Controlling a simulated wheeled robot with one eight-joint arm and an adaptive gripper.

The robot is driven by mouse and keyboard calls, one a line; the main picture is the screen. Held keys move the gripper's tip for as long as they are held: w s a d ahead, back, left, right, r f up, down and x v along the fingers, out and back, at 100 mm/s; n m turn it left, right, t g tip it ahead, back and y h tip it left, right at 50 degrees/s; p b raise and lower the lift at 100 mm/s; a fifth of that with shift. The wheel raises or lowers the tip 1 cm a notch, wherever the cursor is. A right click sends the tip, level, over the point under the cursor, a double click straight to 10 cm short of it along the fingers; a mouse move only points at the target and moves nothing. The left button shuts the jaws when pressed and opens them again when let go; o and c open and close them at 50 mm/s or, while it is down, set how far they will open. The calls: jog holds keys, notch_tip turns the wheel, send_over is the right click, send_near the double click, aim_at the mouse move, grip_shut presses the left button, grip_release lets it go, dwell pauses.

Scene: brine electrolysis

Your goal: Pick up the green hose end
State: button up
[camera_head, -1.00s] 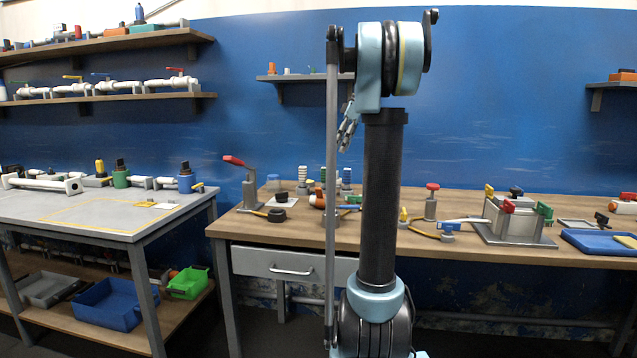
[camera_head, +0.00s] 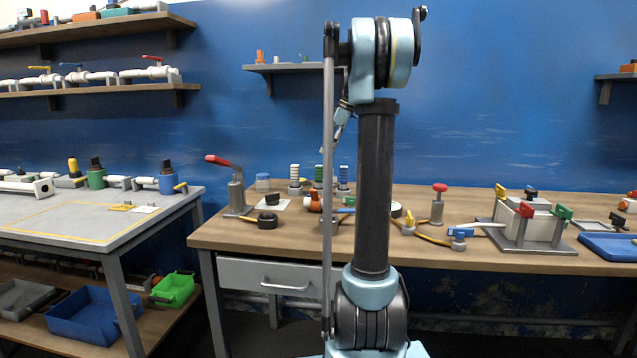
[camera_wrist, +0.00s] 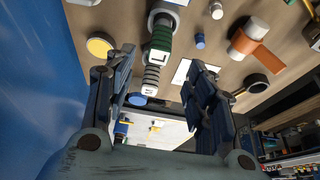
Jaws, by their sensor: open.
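The green hose end (camera_head: 318,174) stands upright on the wooden bench, a green-and-white ribbed piece between a similar white one and a blue one. In the wrist view a green ribbed piece (camera_wrist: 160,40) shows at upper centre, probably the same hose end, in line with the gap between the fingers. My gripper (camera_wrist: 160,62) is open, with one finger on each side of the picture. I see nothing clamped in it. In the head view my gripper (camera_head: 342,122) is small, partly hidden behind my arm, and above the hose ends.
The blue wall (camera_wrist: 40,90) is near the gripper's left side.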

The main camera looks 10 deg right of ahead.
aim_at(319, 173)
jog(key=x, duration=0.5)
jog(key=shift+a+f, duration=0.2)
jog(key=shift+f, duration=0.15)
jog(key=shift+d+x, duration=0.2)
jog(key=shift+x, duration=1.15)
jog(key=shift+d+x, duration=0.15)
jog(key=shift+x, duration=1.25)
jog(key=shift+f, duration=0.1)
jog(key=shift+c, duration=0.6)
grip_shut()
